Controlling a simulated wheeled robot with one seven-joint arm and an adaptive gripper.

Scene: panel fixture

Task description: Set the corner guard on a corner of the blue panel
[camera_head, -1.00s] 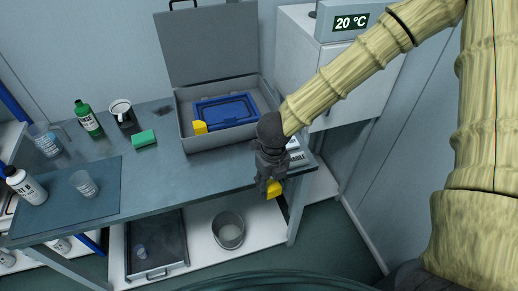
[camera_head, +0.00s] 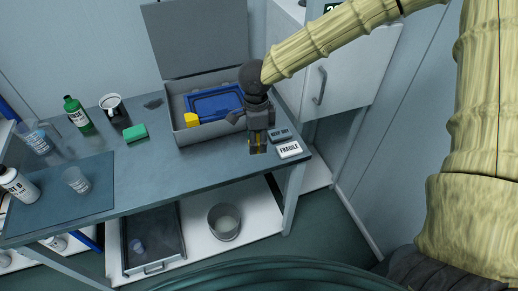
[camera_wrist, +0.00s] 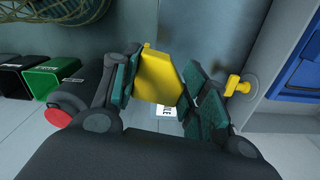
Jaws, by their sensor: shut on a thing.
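My gripper (camera_head: 257,147) is shut on a yellow corner guard (camera_wrist: 160,75), which sits between the fingers in the wrist view. In the head view the guard is mostly hidden, with only a sliver of yellow at the fingertips. The gripper hangs over the table, just right of the open grey case. The blue panel (camera_head: 213,102) lies in the case, and its blue edge shows at the right of the wrist view (camera_wrist: 296,78). Another yellow piece (camera_head: 192,119) is at the panel's front left corner; I cannot tell whether it touches the panel.
The grey case (camera_head: 184,136) has low walls and a raised lid (camera_head: 195,38). A FRAGILE block (camera_head: 289,150) and a KEEP DRY block (camera_head: 281,134) lie right of the gripper. A green sponge (camera_head: 135,132), mug and bottles stand to the left. The front middle tabletop is clear.

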